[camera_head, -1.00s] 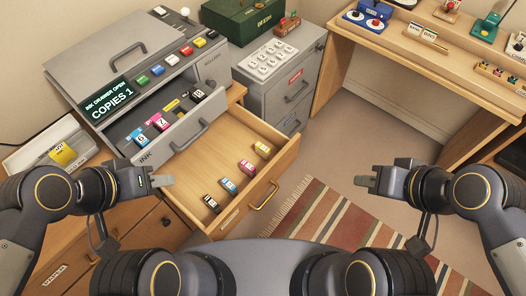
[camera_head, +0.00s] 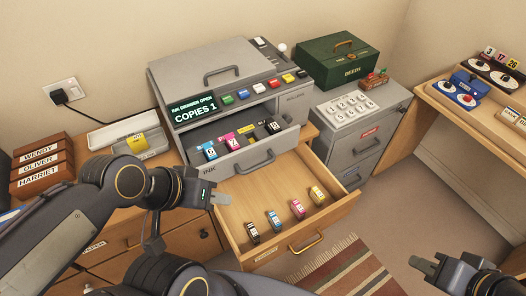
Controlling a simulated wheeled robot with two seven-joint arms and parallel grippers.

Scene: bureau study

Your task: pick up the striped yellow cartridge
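A yellow cartridge (camera_head: 137,142) lies in the pale tray (camera_head: 112,131) left of the copier; its markings are too small to read as stripes. Another yellow cartridge (camera_head: 317,194) stands at the right of the open wooden drawer (camera_head: 262,193). A yellow patch (camera_head: 246,129) shows in the copier's open ink drawer (camera_head: 235,163), between the magenta and black cartridges; I cannot tell whether it is a cartridge. My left gripper (camera_head: 218,198) is above the wooden drawer's left side, apart from any cartridge. My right gripper (camera_head: 425,265) is over the floor at lower right. Neither visibly holds anything.
Black (camera_head: 252,232), blue (camera_head: 273,221) and magenta (camera_head: 298,209) cartridges stand in the wooden drawer. Name boxes (camera_head: 42,166) stand at left. A grey cabinet (camera_head: 371,137) and green deeds box (camera_head: 342,62) are right of the copier (camera_head: 222,78). Floor at right is clear.

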